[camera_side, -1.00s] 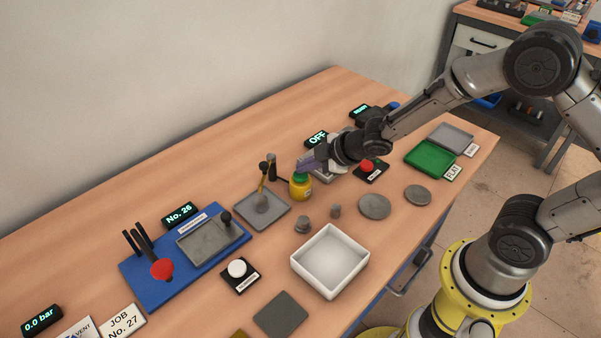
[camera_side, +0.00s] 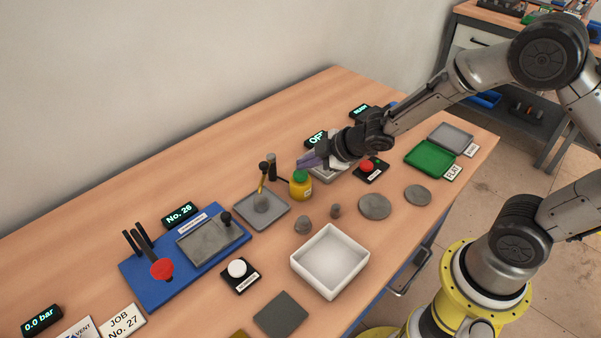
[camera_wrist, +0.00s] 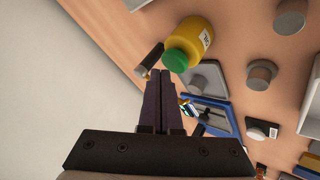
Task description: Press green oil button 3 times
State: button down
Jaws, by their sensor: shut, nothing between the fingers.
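The yellow oil bottle (camera_side: 300,189) stands upright on the table with its green button top (camera_side: 301,175). In the wrist view the yellow bottle (camera_wrist: 196,36) shows with its green top (camera_wrist: 175,60) just beyond my fingertips. My gripper (camera_side: 300,162) is shut and empty. Its purple fingertips are just above the green top in the side view and close to it in the wrist view (camera_wrist: 164,72). They look apart from it, but the exact gap is hard to tell.
A grey tray with a hammer-like tool (camera_side: 262,203) is left of the bottle. A red button on a black box (camera_side: 367,167) is to its right. Grey discs (camera_side: 374,206) and a white box (camera_side: 330,262) lie nearer the front.

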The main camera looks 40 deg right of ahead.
aim_at(307, 176)
jog(key=shift+r, duration=0.15)
jog(key=shift+r, duration=2.5)
jog(key=shift+s, duration=0.1)
dwell(0.9)
jog(key=shift+s+r, duration=0.1)
jog(key=shift+r, duration=0.1)
jog(key=r, duration=0.3)
jog(key=shift+w+r, duration=0.2)
dwell(0.4)
